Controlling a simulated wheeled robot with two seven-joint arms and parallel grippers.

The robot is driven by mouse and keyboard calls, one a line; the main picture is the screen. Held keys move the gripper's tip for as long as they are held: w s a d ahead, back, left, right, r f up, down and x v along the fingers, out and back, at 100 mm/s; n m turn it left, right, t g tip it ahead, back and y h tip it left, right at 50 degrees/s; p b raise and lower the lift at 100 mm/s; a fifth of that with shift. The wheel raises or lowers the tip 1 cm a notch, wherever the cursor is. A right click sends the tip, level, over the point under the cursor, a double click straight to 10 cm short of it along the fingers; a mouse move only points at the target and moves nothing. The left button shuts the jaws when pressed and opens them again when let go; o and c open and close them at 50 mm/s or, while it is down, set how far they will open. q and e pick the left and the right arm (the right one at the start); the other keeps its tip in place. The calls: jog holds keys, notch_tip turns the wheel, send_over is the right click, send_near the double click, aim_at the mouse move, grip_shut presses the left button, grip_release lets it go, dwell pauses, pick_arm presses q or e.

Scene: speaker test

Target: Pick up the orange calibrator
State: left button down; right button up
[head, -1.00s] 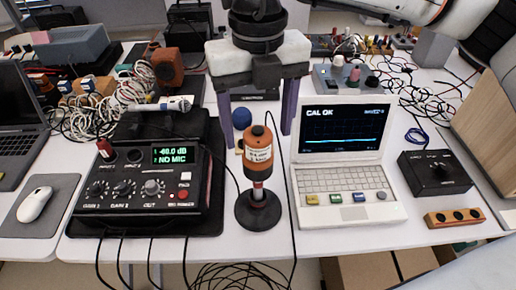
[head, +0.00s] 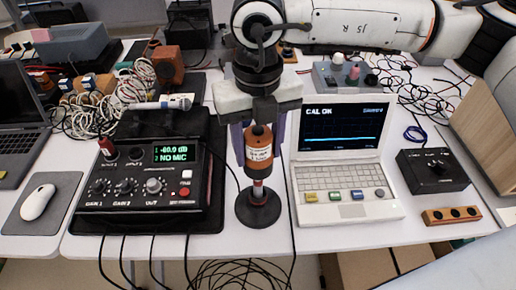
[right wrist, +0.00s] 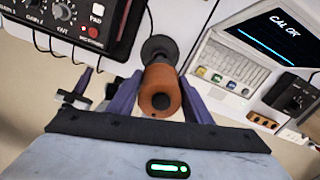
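The orange calibrator (head: 259,158) stands upright on its round black base (head: 258,208) at the front middle of the table, with a pale label on its side. It also shows in the right wrist view (right wrist: 160,92), between the two purple fingers. My right gripper (head: 258,143) is above it, pointing down, with one finger on each side of its upper part. The fingers look apart, and I see no clear grip on it.
An audio mixer (head: 150,190) stands close on the left, and a white laptop reading CAL OK (head: 340,180) close on the right. A black cable runs between calibrator and laptop. A black box (head: 433,172) and a wooden block (head: 452,216) lie further right.

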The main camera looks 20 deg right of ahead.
jog(key=c, duration=0.3)
jog(key=shift+r, duration=0.15)
notch_tip(320, 180, up, 10)
jog(key=shift+f+b, duration=0.1)
jog(key=shift+b, duration=0.35)
